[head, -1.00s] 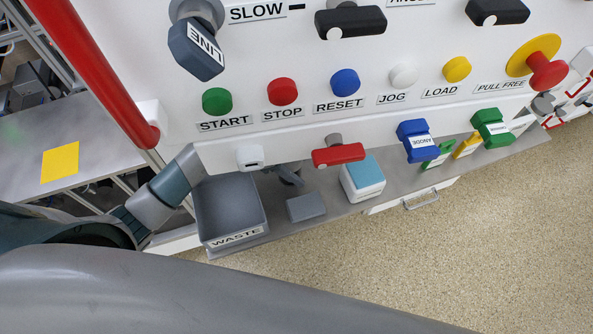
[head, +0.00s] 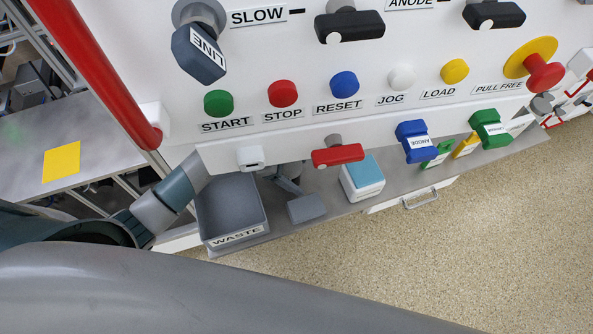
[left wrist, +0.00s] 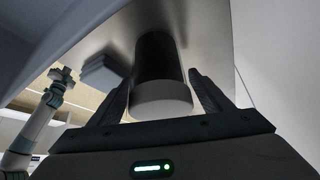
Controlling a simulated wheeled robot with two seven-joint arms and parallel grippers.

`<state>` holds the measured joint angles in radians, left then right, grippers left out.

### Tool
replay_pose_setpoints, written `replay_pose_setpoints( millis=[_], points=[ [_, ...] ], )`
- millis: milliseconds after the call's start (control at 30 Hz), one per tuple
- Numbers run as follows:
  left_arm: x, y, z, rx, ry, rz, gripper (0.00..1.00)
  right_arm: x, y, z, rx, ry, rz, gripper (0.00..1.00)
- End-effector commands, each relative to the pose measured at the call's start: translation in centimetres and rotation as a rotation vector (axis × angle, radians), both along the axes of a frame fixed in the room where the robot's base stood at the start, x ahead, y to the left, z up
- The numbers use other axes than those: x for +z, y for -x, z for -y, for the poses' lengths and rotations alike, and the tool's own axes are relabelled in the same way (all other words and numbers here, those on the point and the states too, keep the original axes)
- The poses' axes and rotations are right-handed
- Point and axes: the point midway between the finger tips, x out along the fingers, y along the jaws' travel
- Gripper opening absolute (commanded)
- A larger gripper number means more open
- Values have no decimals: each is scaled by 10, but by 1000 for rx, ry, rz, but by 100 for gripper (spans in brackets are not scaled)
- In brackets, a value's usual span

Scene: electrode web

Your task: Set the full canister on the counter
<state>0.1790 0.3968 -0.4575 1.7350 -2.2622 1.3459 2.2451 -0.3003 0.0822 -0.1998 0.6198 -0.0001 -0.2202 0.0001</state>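The canister (left wrist: 160,62) shows in the left wrist view as a dark cylinder with a pale grey near end. Its far end points at the metal counter (left wrist: 215,45); I cannot tell whether it touches. My left gripper (left wrist: 160,80) has a finger on each side of it, close to its sides; whether they press on it is unclear. In the head view my left gripper (head: 287,182) is partly hidden below the white panel, over the counter (head: 335,202); I cannot make out the canister there. A small gripper on an arm, seemingly my right (left wrist: 62,76), shows at left in the wrist view.
On the counter are a grey WASTE bin (head: 234,236), a grey block (head: 307,208) and a teal-topped white box (head: 362,178). The control panel (head: 230,133) overhangs it, with a red-handled lever (head: 338,155) low down. A side table (head: 25,165) stands at left.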

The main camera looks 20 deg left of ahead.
Motion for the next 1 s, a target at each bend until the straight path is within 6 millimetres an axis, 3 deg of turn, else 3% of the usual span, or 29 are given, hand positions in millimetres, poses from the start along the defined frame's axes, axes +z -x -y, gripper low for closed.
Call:
replay_pose_setpoints(
  millis=[367,800,1000],
  points=[
    [9,0,-5,-1,-1,2,72,-3,0,-1,-1,-1,0,0],
    [56,6,-34,-1,0,3,72,-15,0,-5,-2,-4,0,0],
    [66,8,-40,0,0,1,72,-17,0,-5,-2,-4,1,0]
  ],
)
